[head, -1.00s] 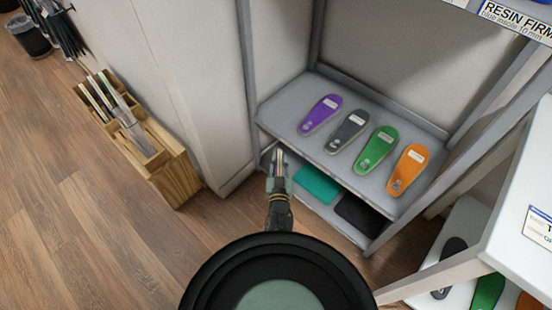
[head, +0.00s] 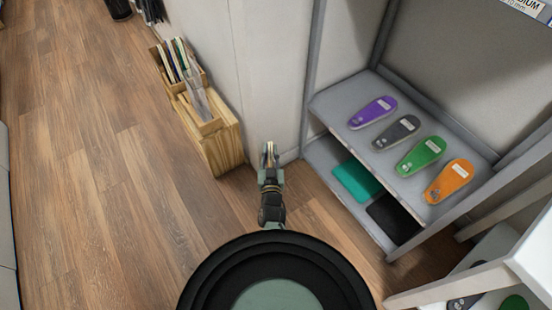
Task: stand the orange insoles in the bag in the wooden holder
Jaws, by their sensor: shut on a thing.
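My gripper (head: 269,153) is at the lower middle of the head view, shut on a thin, pale and brownish thing seen nearly edge-on. It is too small to tell whether this is the bag of orange insoles. The wooden holder (head: 224,148) stands on the floor to the left of my gripper, against the wall. Several thin upright items and clear bags stand in its slots. My gripper is apart from the holder.
The grey shelf unit (head: 336,97) also bears purple (head: 372,112), dark grey (head: 396,133) and green (head: 421,156) insoles. Teal (head: 357,181) and black (head: 394,219) sheets lie on its lower shelf. A white-topped table edge is at lower right. The wooden floor (head: 90,190) at left is clear.

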